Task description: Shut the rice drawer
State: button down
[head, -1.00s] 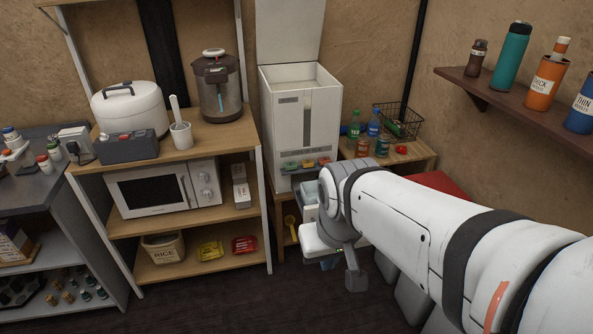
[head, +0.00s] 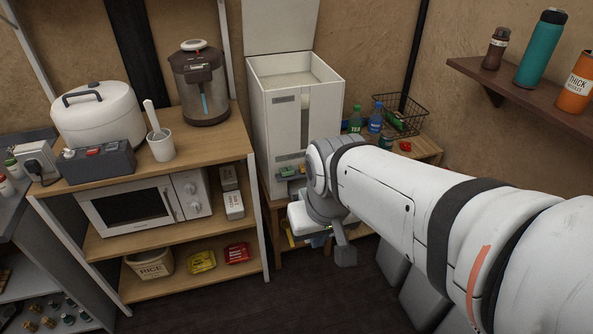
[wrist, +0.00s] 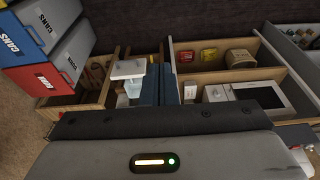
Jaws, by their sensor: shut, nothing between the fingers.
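The rice dispenser (head: 270,125) is a tall white unit with its lid raised, standing left of my arm. In the head view, my wrist covers most of the low front where its drawer sits. In the wrist view, a white drawer front (wrist: 128,69) with a pale bluish bin (wrist: 133,89) behind it appears to stand out from the unit, just left of my fingers. My gripper (wrist: 160,67) is shut and empty, its dark blue fingers side by side. I cannot tell whether they touch the drawer.
A wooden shelf unit (head: 185,245) with microwave (head: 140,208), rice cooker (head: 98,118) and water boiler (head: 201,85) stands left. A low stand with bottles and a wire basket (head: 400,115) is behind my arm. A wall shelf (head: 500,80) juts out at right. Colored can bins (wrist: 50,45) show in the wrist view.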

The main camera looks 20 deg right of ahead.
jog(key=w+f+m+t+y+b, duration=0.1)
jog(key=w+f+m+y+b, duration=0.15)
jog(key=w+f+b, duration=0.45)
jog(key=w+f+m+t+y+b, duration=0.1)
jog(key=w+f+m+y+b, duration=0.25)
jog(key=f, duration=0.55)
jog(key=w+d+f+m+t+h+b, duration=0.2)
jog(key=d+f+m+h+b, duration=0.1)
jog(key=d+f+m+b, duration=0.45)
jog(key=w+d+f+m+t+h+b, duration=0.2)
jog(key=w+d+f+m+h+b, duration=0.15)
jog(key=d+f, duration=0.6)
jog(key=w+r+b+x, duration=0.1)
jog(key=b+x, duration=0.2)
jog(key=x, duration=0.9)
jog(key=shift+w+a+m+y+b, duration=0.3)
jog(key=shift+w+m+y+b, duration=0.05)
jog(key=shift+m+b, duration=0.05)
jog(key=shift+d, duration=0.1)
